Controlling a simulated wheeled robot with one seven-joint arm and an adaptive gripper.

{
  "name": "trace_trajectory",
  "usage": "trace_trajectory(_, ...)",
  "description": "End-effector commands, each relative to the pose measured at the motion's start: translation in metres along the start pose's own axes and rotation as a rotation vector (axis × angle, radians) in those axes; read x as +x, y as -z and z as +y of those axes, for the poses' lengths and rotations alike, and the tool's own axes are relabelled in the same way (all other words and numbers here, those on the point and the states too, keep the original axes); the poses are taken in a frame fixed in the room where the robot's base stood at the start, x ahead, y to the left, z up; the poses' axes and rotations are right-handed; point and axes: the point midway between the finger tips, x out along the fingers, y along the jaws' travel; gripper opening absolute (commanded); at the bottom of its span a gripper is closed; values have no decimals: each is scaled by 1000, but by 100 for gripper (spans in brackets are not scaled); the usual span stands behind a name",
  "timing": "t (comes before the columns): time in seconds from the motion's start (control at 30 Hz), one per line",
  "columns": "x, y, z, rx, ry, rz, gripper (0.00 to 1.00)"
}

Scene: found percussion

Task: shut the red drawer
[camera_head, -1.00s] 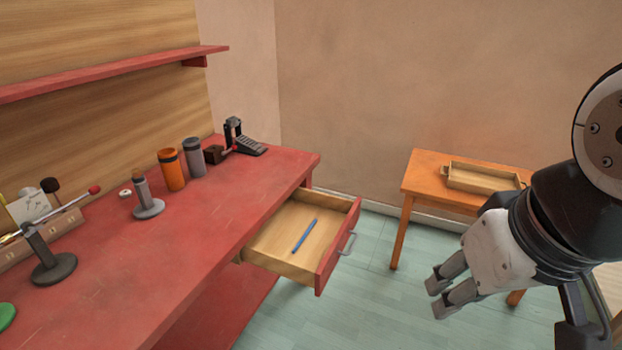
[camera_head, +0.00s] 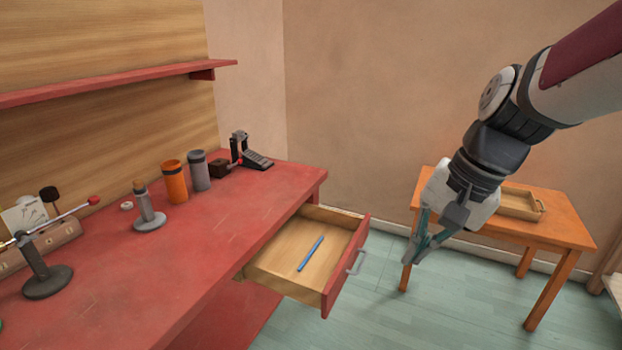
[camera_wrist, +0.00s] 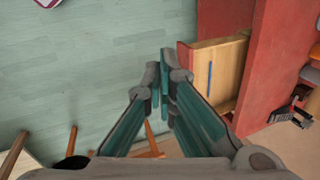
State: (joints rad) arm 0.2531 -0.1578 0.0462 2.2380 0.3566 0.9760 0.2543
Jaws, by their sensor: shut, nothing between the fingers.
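The red drawer (camera_head: 345,268) stands pulled out from the right end of the red workbench (camera_head: 185,255). It has a red front, a grey bar handle (camera_head: 356,262) and a pale wooden inside. A blue stick (camera_head: 311,253) lies in it. My gripper (camera_head: 416,260) is shut and empty, to the right of the drawer front and apart from it, pointing down and left. In the wrist view my shut fingertips (camera_wrist: 165,75) appear just left of the drawer (camera_wrist: 218,70), and the handle is not clearly visible there.
An orange side table (camera_head: 560,232) with a wooden tray (camera_head: 518,205) stands behind my gripper. On the bench are an orange cylinder (camera_head: 174,181), a grey cylinder (camera_head: 199,171) and a black pedal device (camera_head: 250,152). The green floor between drawer and table looks clear.

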Motion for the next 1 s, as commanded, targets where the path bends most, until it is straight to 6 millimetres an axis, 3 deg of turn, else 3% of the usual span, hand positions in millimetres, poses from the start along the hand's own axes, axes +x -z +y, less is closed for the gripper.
trace_trajectory(0.03,17,18,-2,72,14,-30,0)
trace_trajectory(0.37,109,126,-8,558,145,-198,0)
trace_trajectory(0.7,223,232,29,1079,292,-374,0)
trace_trajectory(0.9,276,271,56,1312,364,-453,0)
trace_trajectory(1.0,290,281,64,1373,383,-474,0)
